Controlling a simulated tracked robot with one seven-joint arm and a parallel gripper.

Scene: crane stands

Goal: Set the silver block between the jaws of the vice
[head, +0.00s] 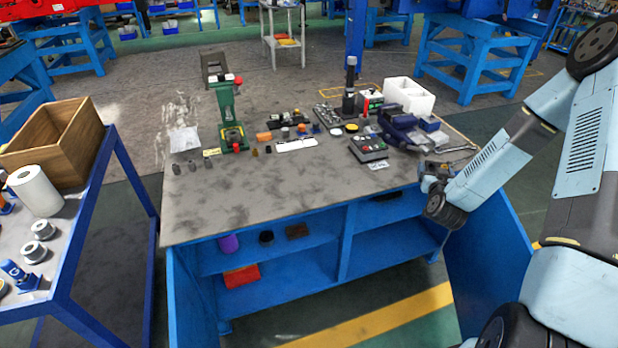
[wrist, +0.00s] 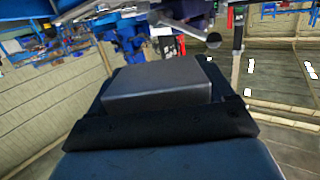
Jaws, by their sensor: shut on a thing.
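The silver block (wrist: 158,85) fills the middle of the wrist view, a flat grey box held at the black fingers of my gripper (wrist: 160,118). In the head view my gripper (head: 430,172) is at the right front edge of the workbench, and the block cannot be made out clearly there. The blue vice (head: 398,124) stands on the right part of the bench, beyond my gripper and a little to its left. A metal bar (head: 458,149) extends to its right. The block is apart from the vice. The gap between the vice jaws cannot be made out.
The bench top (head: 240,205) is clear at the front left. A black control box (head: 369,148) lies left of my gripper, close to the vice. A green press (head: 230,118) and several small parts stand farther left.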

